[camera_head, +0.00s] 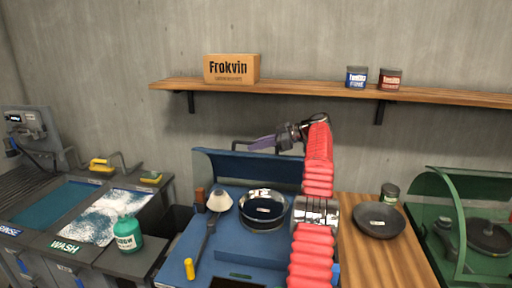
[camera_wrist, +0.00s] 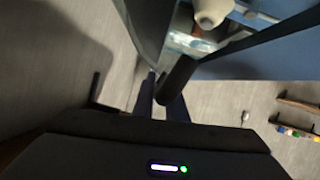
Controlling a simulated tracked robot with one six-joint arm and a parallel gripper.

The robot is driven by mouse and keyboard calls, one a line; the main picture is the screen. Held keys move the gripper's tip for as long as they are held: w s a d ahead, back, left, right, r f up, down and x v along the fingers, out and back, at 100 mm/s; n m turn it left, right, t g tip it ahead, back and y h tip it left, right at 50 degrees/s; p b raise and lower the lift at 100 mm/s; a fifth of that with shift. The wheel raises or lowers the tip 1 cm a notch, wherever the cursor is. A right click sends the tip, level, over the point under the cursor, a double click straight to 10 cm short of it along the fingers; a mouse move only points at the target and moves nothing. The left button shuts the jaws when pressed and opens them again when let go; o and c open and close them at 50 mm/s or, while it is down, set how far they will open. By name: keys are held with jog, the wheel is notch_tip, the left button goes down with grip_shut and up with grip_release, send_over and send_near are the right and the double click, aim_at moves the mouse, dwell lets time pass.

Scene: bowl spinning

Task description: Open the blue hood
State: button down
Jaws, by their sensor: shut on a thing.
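The blue hood (camera_head: 225,168) stands raised at the back of the blue machine (camera_head: 185,245), with the machine's top exposed in front of it. A dark handle (camera_head: 240,146) runs along the hood's upper edge. My gripper (camera_head: 262,144) reaches in from the right at that edge and is shut on the handle. In the wrist view, the dark handle (camera_wrist: 178,72) lies at the fingers (camera_wrist: 165,100). The exact contact is small in the head view.
A metal bowl (camera_head: 263,208) and a white cone-shaped piece (camera_head: 219,201) are on the machine. A dark pan (camera_head: 379,220) sits on the wooden counter (camera_head: 385,262), right of my red arm. A wooden shelf (camera_head: 300,92) with a box (camera_head: 231,69) and two cans is above.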

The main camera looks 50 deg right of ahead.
jog(key=shift+a+f, duration=0.1)
jog(key=shift+f, duration=0.05)
jog(key=shift+w, duration=0.1)
jog(key=c, duration=2.1)
grip_release()
jog(key=shift+s+a+r, duration=0.1)
jog(key=shift+s+r, duration=0.2)
jog(key=shift+r, duration=0.45)
jog(key=shift+o, duration=0.8)
jog(key=shift+w+d+f, duration=0.1)
jog(key=shift+f, duration=0.35)
jog(key=shift+w+d+f, duration=0.1)
jog(key=shift+f, duration=0.3)
jog(key=shift+o, duration=0.6)
jog(key=shift+d+f, duration=0.2)
jog(key=shift+o, duration=0.3)
jog(key=shift+s+a+r, duration=0.1)
jog(key=shift+r, duration=0.1)
jog(key=shift+f, duration=0.1)
jog(key=shift+d, duration=0.2)
